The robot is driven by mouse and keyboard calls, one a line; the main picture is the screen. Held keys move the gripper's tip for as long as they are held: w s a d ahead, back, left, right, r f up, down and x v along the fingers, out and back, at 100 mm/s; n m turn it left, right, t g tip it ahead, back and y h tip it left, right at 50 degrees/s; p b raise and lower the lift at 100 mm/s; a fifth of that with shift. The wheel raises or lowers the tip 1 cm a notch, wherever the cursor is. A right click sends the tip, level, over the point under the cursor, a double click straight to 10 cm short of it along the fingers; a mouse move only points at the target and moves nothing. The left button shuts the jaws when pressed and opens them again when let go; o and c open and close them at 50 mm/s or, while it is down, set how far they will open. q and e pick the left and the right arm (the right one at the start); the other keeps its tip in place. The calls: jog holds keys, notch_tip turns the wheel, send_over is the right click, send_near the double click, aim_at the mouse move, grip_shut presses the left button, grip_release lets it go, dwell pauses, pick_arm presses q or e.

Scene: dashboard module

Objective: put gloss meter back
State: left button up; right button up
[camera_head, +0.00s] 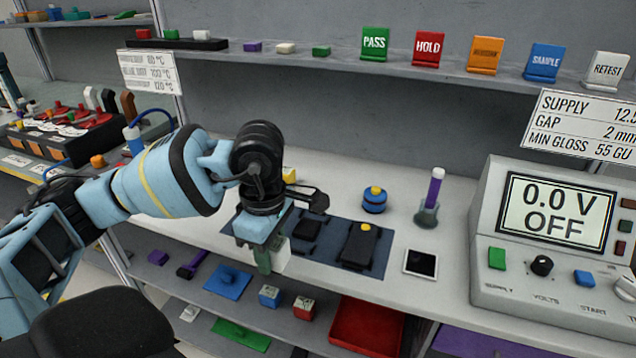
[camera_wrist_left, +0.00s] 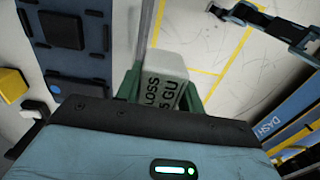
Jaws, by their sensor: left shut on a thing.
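My left gripper (camera_head: 268,262) is shut on the gloss meter, a small pale grey block, at the front edge of the white bench in the head view. The gloss meter (camera_head: 283,257) is partly hidden there by the fingers. The left wrist view shows the gloss meter (camera_wrist_left: 165,78) between the green fingers of the left gripper (camera_wrist_left: 160,92), with dark lettering ending in "LOSS" and "GU" on its face. Yellow lines (camera_wrist_left: 222,70) mark outlines on the pale surface beyond it. I cannot tell whether the meter touches the bench. My right gripper is not in view.
A dark blue mat (camera_head: 337,277) with black parts lies right of the gripper. A framed dark tile (camera_head: 420,263) and a power supply (camera_head: 550,235) reading OFF sit further right. A lower shelf holds a red tray (camera_head: 366,333).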

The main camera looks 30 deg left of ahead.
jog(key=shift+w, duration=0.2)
pick_arm(q)
jog(key=shift+d, duration=0.1)
jog(key=shift+d+r+m+p, duration=0.15)
jog(key=shift+d+m+p, duration=0.25)
jog(key=shift+m, duration=0.6)
jog(key=s+d+m+p, duration=0.3)
jog(key=d+m, duration=0.6)
jog(key=m, duration=0.9)
jog(key=shift+s+r+m+p, duration=0.25)
jog(key=shift+r+m+p, duration=0.15)
jog(key=shift+p, duration=0.5)
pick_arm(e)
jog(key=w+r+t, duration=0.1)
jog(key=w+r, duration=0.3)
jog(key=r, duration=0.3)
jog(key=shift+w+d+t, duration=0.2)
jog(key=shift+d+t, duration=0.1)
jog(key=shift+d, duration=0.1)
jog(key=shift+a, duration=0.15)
pick_arm(q)
jog(key=shift+a, duration=0.1)
